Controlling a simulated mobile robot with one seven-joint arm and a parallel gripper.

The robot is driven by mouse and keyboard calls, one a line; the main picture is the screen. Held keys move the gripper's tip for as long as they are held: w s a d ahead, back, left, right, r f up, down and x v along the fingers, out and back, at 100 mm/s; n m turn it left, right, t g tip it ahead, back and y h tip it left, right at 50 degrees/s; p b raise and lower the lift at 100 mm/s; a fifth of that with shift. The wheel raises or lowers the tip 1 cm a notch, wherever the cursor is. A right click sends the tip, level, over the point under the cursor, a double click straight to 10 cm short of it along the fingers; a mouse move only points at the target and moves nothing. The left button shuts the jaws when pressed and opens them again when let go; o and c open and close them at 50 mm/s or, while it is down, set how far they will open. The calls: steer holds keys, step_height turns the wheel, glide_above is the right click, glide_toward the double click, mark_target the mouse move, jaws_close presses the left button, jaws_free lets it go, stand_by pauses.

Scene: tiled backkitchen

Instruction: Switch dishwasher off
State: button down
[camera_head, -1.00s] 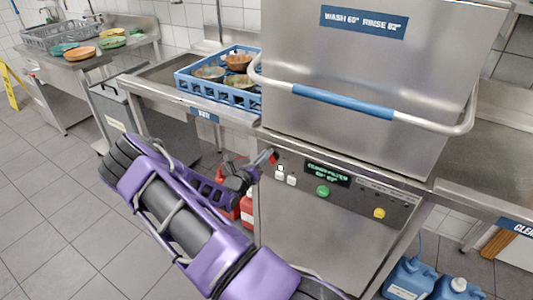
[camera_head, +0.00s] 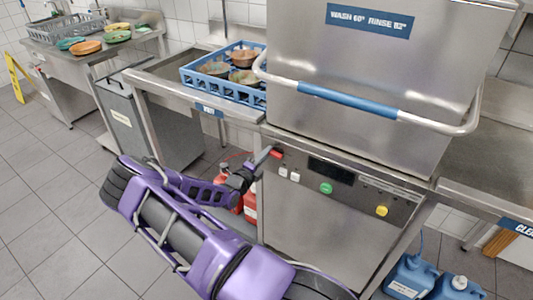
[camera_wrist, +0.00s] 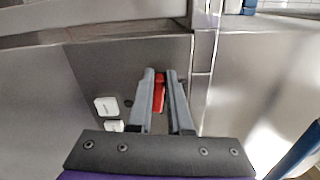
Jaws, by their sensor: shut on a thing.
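The dishwasher is a steel hood machine with its hood (camera_head: 360,85) down and a control panel (camera_head: 400,205) below. Its display (camera_head: 331,171) is dark. A red switch (camera_head: 277,153) sits at the panel's left end. My gripper (camera_head: 268,155) reaches it from the left. In the wrist view the red switch (camera_wrist: 159,92) stands between my two grey fingers (camera_wrist: 160,80), which are shut on it. The fingers hide part of the switch. White buttons (camera_head: 289,175), a green button (camera_head: 326,188) and a yellow button (camera_head: 382,211) are on the panel.
A blue rack (camera_head: 225,98) with bowls stands on the left counter. The hood's blue-gripped handle (camera_head: 347,102) juts out above the panel. Red containers (camera_head: 250,205) stand below my gripper, and blue canisters (camera_head: 410,275) stand at lower right.

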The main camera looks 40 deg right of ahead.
steer(key=shift+f+n, duration=0.2)
steer(key=shift+n, duration=0.6)
steer(key=c, duration=0.8)
jaws_free()
steer(key=shift+c, duration=0.2)
steer(key=v, duration=1.7)
steer(key=shift+s+a, duration=0.15)
